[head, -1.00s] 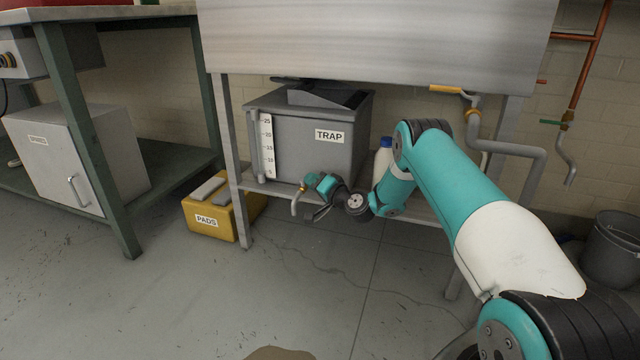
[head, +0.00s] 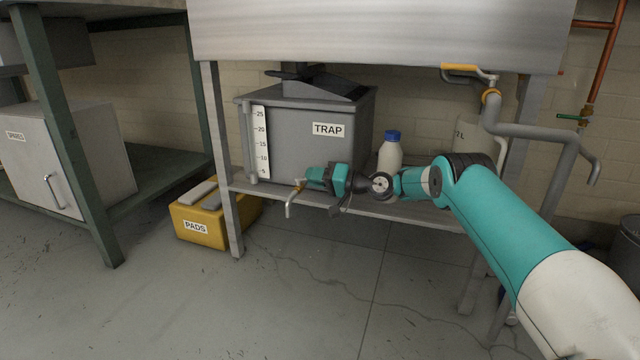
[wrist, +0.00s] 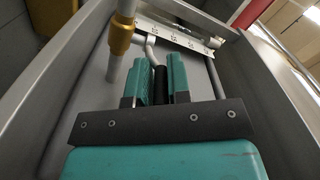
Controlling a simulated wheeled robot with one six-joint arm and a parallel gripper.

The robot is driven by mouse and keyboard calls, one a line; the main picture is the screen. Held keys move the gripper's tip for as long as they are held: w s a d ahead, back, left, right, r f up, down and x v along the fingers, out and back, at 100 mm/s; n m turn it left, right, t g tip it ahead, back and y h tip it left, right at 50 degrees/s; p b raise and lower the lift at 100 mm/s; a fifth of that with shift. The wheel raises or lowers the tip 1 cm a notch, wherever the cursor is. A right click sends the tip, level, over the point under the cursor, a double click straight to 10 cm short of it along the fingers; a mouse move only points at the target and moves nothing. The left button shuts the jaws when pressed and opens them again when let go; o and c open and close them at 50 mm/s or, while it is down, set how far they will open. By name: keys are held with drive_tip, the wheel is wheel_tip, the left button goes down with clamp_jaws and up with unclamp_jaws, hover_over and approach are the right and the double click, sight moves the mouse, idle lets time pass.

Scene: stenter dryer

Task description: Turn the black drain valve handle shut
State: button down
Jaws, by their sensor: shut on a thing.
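The grey trap box (head: 300,150) stands on a low metal shelf under the steel basin, with a white scale strip on its front. A drain valve with a small brass collar (head: 299,186) and a bent grey spout (head: 290,205) sticks out low at its front; the collar also shows in the wrist view (wrist: 121,36). My gripper (head: 312,178) is at this valve, reaching in from the right. In the wrist view its teal fingers (wrist: 160,80) are closed on the black handle (wrist: 160,88), which lies lengthwise between them. In the head view the gripper hides the handle.
A white bottle with a blue cap (head: 390,155) stands on the shelf beside my arm. A yellow pads box (head: 205,232) is on the floor left of the shelf leg. Grey pipework with a yellow handle (head: 458,67) hangs at the right. The floor in front is clear.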

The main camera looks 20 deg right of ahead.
drive_tip(key=shift+a, duration=0.25)
drive_tip(key=c, duration=1.1)
unclamp_jaws()
drive_tip(key=shift+a, duration=0.1)
drive_tip(key=shift+d, duration=0.2)
drive_tip(key=shift+d, duration=0.1)
drive_tip(key=shift+s+d+r+p, duration=0.1)
drive_tip(key=shift+s+d+p, duration=0.15)
drive_tip(key=shift+p, duration=0.15)
drive_tip(key=p+v, duration=0.3)
drive_tip(key=v, duration=0.3)
drive_tip(key=shift+s+d+p, duration=0.2)
drive_tip(key=shift+d+p, duration=0.1)
drive_tip(key=shift+p, duration=0.1)
